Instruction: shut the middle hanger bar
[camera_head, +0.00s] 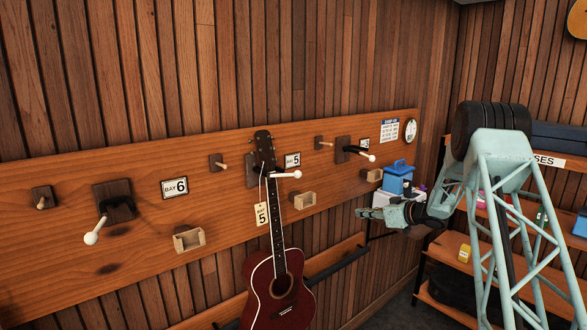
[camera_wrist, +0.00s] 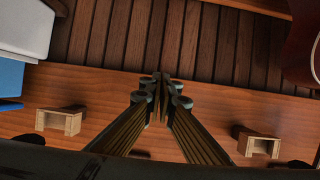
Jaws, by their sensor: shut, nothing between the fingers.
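The middle hanger, at the bay 5 sign (camera_head: 292,160), has a bar with a white ball end (camera_head: 297,174) that points to the right in the head view. A dark red guitar (camera_head: 277,287) hangs there by its neck, with a tag (camera_head: 262,214) marked 5. My gripper (camera_head: 362,213) is right of this hanger, apart from the bar, and points left. In the wrist view its fingers (camera_wrist: 162,84) are together with nothing between them. The guitar's edge (camera_wrist: 305,50) shows at the upper right there; the middle bar is not visible in that view.
The bay 6 hanger (camera_head: 113,203) is at the left, its white-ended bar sticking outward. Another hanger (camera_head: 345,150) is at the right. Small wooden boxes (camera_head: 188,238) jut from the board. A blue-lidded box (camera_head: 398,177) stands behind my gripper. A shelf (camera_head: 560,188) is at the right.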

